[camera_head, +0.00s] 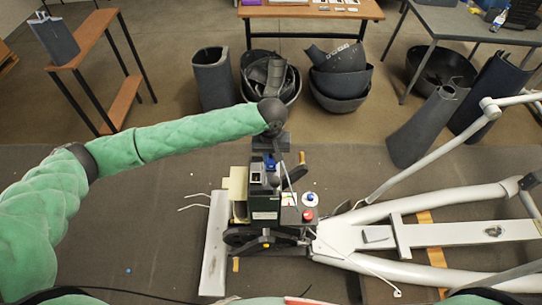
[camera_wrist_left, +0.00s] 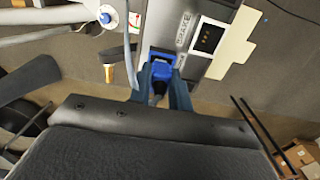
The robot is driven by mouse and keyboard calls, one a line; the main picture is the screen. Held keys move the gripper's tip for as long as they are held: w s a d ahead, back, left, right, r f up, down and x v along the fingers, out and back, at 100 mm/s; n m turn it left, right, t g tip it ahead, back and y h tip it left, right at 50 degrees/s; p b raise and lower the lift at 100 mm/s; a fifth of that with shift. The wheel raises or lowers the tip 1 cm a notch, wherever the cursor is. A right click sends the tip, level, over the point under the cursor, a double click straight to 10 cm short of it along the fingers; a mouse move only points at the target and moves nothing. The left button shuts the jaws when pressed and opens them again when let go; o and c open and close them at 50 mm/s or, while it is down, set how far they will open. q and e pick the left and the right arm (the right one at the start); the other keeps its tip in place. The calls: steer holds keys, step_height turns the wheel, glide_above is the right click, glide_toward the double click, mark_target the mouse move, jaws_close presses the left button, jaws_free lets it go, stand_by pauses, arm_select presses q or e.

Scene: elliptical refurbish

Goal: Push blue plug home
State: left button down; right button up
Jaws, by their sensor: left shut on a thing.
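The blue plug (camera_wrist_left: 160,56) sits at the end of the grey control unit (camera_wrist_left: 205,35), beside a label that seems to read BRAKE. My left gripper (camera_wrist_left: 160,78) is shut on the plug, with one finger on each side of it. In the head view the plug (camera_head: 270,161) is a small blue patch on top of the dark unit (camera_head: 265,205), just below my left gripper (camera_head: 269,150). The socket is hidden, and I cannot tell how deep the plug sits. My right gripper is not in view.
A blue knob (camera_head: 309,197) and a red button (camera_head: 308,214) are beside the plug on the unit. A white tubular frame (camera_head: 440,236) extends right. A wooden bench (camera_head: 88,45) and dark bins (camera_head: 340,80) stand behind. The grey floor mat is mostly clear at left.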

arm_select(q)
steer(key=shift+f, duration=0.35)
stand_by(0.4)
steer(key=c, duration=1.2)
jaws_free()
